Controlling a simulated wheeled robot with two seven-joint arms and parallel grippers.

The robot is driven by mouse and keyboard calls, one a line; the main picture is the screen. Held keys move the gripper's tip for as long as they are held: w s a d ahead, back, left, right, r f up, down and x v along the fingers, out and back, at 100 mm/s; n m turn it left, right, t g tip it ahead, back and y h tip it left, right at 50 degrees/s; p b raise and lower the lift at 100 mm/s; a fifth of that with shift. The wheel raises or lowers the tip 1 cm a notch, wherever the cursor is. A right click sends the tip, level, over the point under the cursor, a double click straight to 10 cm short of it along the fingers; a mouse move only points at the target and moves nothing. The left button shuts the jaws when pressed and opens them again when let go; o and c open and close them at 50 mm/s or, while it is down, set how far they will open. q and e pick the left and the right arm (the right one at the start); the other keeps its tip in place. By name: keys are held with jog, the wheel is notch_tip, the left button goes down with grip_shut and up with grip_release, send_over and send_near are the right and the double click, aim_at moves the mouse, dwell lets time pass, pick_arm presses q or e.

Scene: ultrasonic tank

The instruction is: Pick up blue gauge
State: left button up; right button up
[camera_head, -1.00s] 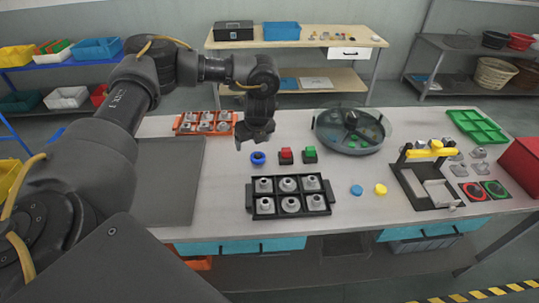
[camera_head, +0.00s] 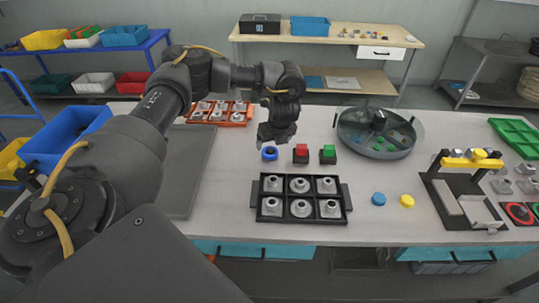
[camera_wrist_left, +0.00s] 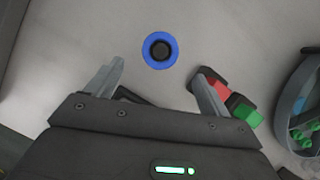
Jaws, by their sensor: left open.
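The blue gauge (camera_head: 270,153) is a small blue ring with a dark centre, lying on the grey bench top. In the left wrist view the blue gauge (camera_wrist_left: 160,50) lies beyond the fingertips, roughly midway between them. My left gripper (camera_head: 274,142) is just above and behind it in the head view. In the left wrist view the left gripper (camera_wrist_left: 160,80) has its fingers apart with nothing between them. The gauge stands clear of both fingers. My right gripper is in neither view.
A red block (camera_head: 301,154) and a green block (camera_head: 328,154) stand just right of the gauge. A black tray (camera_head: 342,211) of metal parts lies in front. A round tank (camera_head: 345,130) is at the back right. Blue and yellow discs lie right of the tray.

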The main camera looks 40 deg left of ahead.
aim_at(270, 150)
pick_arm(q)
jog(key=shift+x, duration=1.1)
jog(key=shift+w+a+f, duration=0.1)
jog(key=shift+a+f, duration=0.05)
jog(key=shift+f, duration=0.2)
jog(key=b+x, duration=0.1)
jog(key=x, duration=0.3)
jog(key=shift+w+a+f, duration=0.1)
jog(key=shift+a, duration=0.1)
jog(key=shift+d, duration=0.1)
jog(key=c, duration=1.2)
